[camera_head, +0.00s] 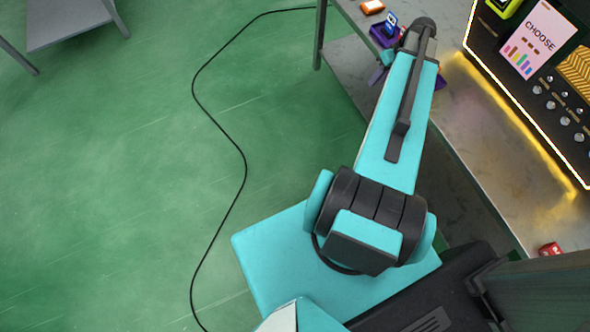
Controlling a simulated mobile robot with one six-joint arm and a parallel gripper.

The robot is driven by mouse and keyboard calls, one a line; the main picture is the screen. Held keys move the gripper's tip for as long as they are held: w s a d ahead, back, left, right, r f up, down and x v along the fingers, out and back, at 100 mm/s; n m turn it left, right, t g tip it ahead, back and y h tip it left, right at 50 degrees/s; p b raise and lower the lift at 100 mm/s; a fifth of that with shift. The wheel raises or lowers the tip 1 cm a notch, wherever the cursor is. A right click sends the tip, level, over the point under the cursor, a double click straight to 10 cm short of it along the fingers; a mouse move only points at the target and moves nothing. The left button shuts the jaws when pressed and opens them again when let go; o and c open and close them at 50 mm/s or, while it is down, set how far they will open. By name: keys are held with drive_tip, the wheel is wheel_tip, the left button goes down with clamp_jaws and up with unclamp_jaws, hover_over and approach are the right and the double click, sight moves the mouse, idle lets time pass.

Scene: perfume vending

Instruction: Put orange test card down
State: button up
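A small orange item with a pale top (372,7) lies on the grey counter at the top of the head view. It may be the orange test card, but it is too small to be sure. My teal arm reaches up over the counter, and its dark wrist end is near the top, to the right of the orange item.
A purple holder (380,38) with a blue item (391,20) stands just left of my wrist. A lit vending panel (540,85) stands along the counter's right side. A red die-like cube (549,249) lies lower right. A black cable (243,160) crosses the open green floor.

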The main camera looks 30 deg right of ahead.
drive_tip(key=s+a+f+g, duration=0.1)
drive_tip(key=a+f, duration=0.4)
drive_tip(key=a, duration=0.4)
drive_tip(key=s+a+f+g, duration=0.1)
drive_tip(key=a+f+g, duration=0.1)
drive_tip(key=a+f, duration=0.5)
drive_tip(key=a+f+g, duration=0.1)
drive_tip(key=a+f, duration=0.2)
drive_tip(key=a, duration=0.7)
drive_tip(key=s+a+f+g+h, duration=0.1)
drive_tip(key=s+a+f, duration=0.3)
drive_tip(key=s+a, duration=0.4)
drive_tip(key=s+a+f+g+h, duration=0.1)
drive_tip(key=s+a+f+g, duration=0.1)
drive_tip(key=s+a+f, duration=0.2)
drive_tip(key=s+a, duration=0.3)
drive_tip(key=s, duration=0.1)
drive_tip(key=shift+a+g, duration=0.3)
drive_tip(key=shift+a, duration=0.05)
